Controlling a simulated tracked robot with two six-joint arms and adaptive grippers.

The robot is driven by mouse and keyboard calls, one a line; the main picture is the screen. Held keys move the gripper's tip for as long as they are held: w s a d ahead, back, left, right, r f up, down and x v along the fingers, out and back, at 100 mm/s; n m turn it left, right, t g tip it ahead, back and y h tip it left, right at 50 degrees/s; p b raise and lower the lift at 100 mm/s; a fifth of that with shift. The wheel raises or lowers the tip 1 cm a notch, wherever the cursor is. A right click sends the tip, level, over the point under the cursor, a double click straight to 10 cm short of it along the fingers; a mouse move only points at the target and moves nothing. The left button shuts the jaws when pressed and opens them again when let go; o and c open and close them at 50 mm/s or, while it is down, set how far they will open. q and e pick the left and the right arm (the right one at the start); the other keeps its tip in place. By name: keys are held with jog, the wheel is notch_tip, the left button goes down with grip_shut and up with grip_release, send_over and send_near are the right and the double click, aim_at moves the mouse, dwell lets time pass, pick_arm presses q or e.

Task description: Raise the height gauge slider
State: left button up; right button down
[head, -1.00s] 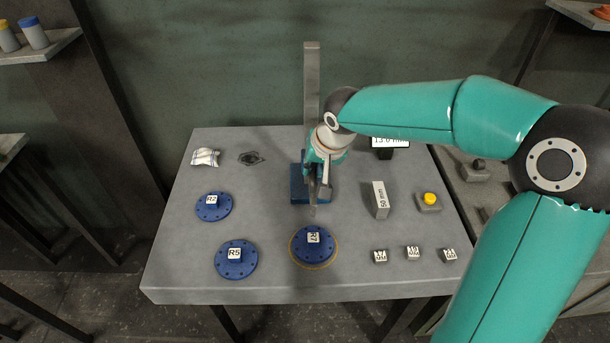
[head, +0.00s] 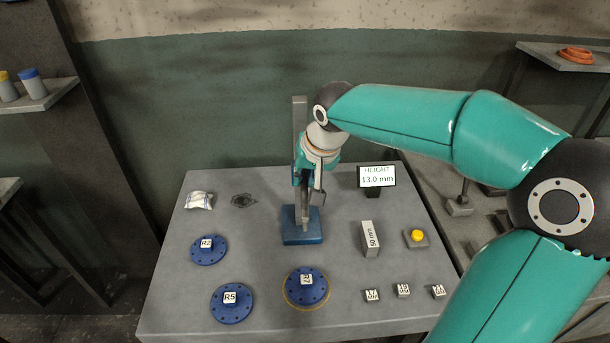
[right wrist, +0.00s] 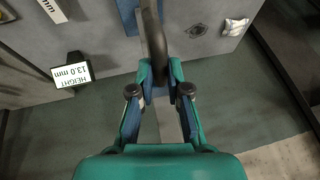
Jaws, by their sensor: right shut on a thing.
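The height gauge has a blue base (head: 302,238) and an upright grey column (head: 299,112) at the back middle of the table. My right gripper (head: 308,183) is at the column, above the base, and is shut on the gauge's slider. The slider itself is mostly hidden behind the gripper in the head view. In the right wrist view, the two fingers (right wrist: 160,93) close around the gauge, and a dark curved part lies in front of them. The height display (head: 377,178) reads 13.0 mm; it also shows in the right wrist view (right wrist: 71,73). My left gripper is out of view.
Blue flanges R2 (head: 208,256), R5 (head: 231,310) and a third (head: 306,298) lie on the grey table (head: 268,208). A 50 mm block (head: 370,239), a yellow button (head: 417,235) and small marked blocks (head: 403,290) stand right. A white cloth (head: 199,200) lies back left.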

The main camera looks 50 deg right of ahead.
jog(key=c, duration=1.2)
grip_release()
jog(key=shift+r, duration=0.1)
jog(key=shift+o, duration=0.3)
jog(key=v, duration=1.2)
